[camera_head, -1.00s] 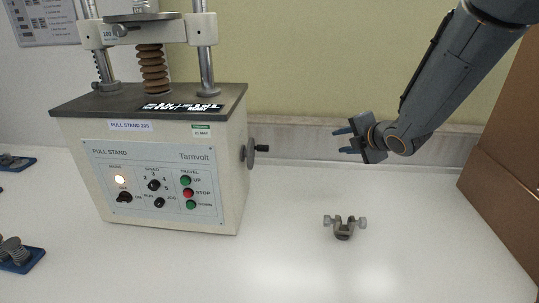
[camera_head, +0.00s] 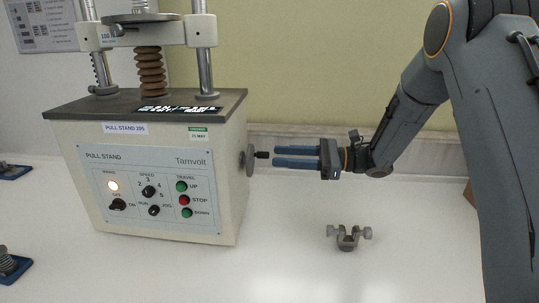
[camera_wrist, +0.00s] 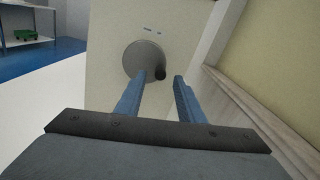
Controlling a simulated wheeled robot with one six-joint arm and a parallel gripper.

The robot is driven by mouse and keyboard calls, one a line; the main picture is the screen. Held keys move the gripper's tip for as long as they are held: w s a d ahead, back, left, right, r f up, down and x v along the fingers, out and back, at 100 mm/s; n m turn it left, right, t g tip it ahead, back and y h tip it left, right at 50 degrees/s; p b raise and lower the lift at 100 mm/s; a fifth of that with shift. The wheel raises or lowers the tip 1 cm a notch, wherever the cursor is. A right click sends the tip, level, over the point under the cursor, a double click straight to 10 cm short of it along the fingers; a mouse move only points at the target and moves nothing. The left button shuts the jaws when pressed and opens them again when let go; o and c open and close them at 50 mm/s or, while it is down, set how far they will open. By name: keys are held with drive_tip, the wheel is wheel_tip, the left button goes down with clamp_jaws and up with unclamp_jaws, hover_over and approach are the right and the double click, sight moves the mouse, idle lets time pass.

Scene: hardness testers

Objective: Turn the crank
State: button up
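The crank (camera_head: 249,161) is a grey disc on the right side of the cream pull stand (camera_head: 150,185). A small black handle (camera_head: 262,155) sticks out from it to the right. In the wrist view the crank disc (camera_wrist: 143,60) faces me, with the dark handle (camera_wrist: 160,73) at its right edge. My gripper (camera_head: 275,157) is open, its two blue fingers pointing left at the handle. In the wrist view the fingertips (camera_wrist: 158,78) lie on either side of the line to the handle. I cannot tell whether the handle tip is between them.
A metal clamp with two thumb screws (camera_head: 348,236) stands on the white table (camera_head: 290,265), below and right of my gripper. Blue-based parts (camera_head: 12,265) lie at the left edge. The wall (camera_head: 330,70) is close behind the arm.

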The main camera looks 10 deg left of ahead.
drive_tip(key=shift+s+a+p, duration=0.1)
drive_tip(key=shift+a+p, duration=0.4)
drive_tip(key=shift+a, duration=1.75)
clamp_jaws()
